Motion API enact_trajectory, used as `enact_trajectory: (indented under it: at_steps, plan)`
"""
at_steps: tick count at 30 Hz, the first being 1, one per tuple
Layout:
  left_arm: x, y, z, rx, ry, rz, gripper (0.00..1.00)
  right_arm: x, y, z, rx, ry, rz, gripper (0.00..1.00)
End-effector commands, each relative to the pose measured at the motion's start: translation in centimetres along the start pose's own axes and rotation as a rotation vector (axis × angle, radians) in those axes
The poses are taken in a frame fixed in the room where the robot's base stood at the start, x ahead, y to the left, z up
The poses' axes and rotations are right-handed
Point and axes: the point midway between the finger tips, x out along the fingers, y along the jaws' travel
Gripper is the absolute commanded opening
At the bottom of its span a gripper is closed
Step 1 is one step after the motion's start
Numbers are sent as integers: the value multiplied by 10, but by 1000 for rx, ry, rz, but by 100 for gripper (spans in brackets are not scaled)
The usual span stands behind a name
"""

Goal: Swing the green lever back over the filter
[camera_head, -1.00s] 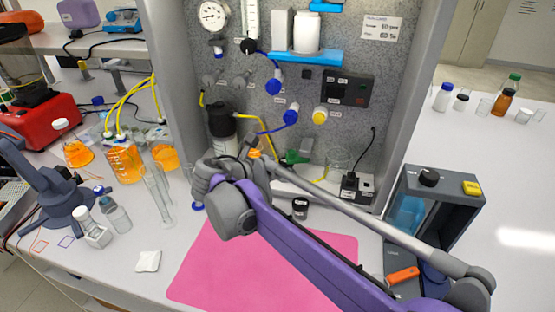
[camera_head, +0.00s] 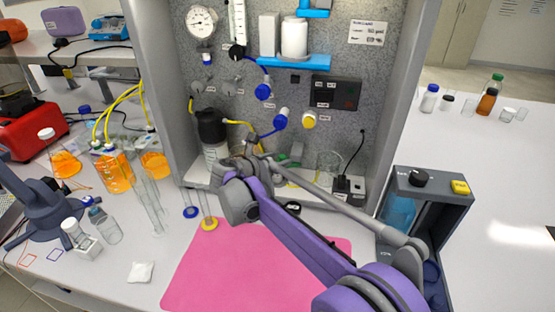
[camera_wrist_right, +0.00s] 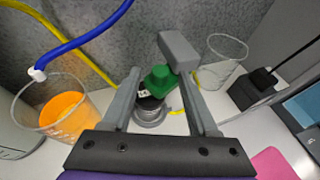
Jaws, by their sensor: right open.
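In the head view only a bit of the green lever (camera_head: 296,151) shows behind my right arm. My right gripper (camera_wrist_right: 157,65) is open, with one finger on each side of the green block. I cannot tell whether either finger touches it. In the head view the right gripper (camera_head: 248,153) is at the foot of the grey panel, its tips hard to make out. My left gripper is not in view.
A beaker of orange liquid (camera_wrist_right: 65,108) with a blue tube stands left of the gripper. An empty beaker (camera_wrist_right: 222,60) stands to the right, near a black plug block (camera_wrist_right: 252,88). The pink mat (camera_head: 240,275) in front is clear.

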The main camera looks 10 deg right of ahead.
Motion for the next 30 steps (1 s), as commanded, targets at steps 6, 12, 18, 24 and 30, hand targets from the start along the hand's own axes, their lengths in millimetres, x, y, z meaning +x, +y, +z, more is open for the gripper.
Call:
enact_trajectory:
  at_steps: [6, 12, 18, 24, 30]
  plan:
    - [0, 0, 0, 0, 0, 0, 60, 1, 0, 0, 0, 0, 0, 60]
    - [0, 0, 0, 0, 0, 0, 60, 1, 0, 0, 1, 0, 0, 29]
    - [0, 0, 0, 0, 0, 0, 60, 0, 0, 0, 1, 0, -1, 0]
    - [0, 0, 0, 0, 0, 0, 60, 1, 0, 0, 3, 0, -5, 0]
    - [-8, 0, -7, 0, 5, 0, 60, 4, 8, 4, 42, 1, -100, 0]
